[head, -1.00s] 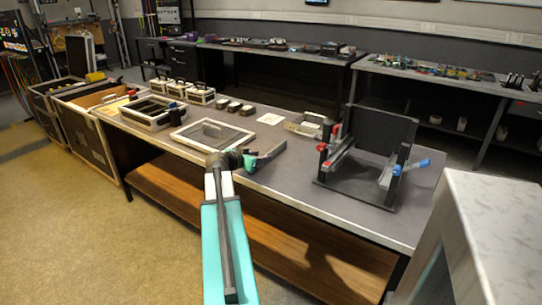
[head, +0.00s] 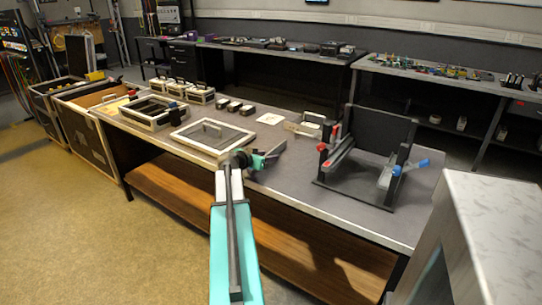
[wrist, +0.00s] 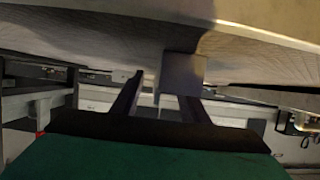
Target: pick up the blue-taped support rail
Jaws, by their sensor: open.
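The blue-taped support rail (head: 386,178) is a grey piece with blue ends at the right side of a black stand (head: 380,137) on the workbench, in the head view. A similar red-marked grey rail (head: 342,152) is at the stand's left side. My gripper (head: 281,149) is over the bench, left of the stand and apart from both rails. In the wrist view my gripper (wrist: 160,100) shows two dark fingers spread apart, with nothing clearly held. A grey block (wrist: 183,74) appears beyond the fingers; I cannot tell what it is. The blue tape is not seen there.
A framed dark panel (head: 213,137) lies left of my gripper. A light grey piece (head: 302,130) lies behind it. Open cases and small boxes stand farther left. A pale marbled block (head: 500,225) rises at the front right. The bench front between gripper and stand is clear.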

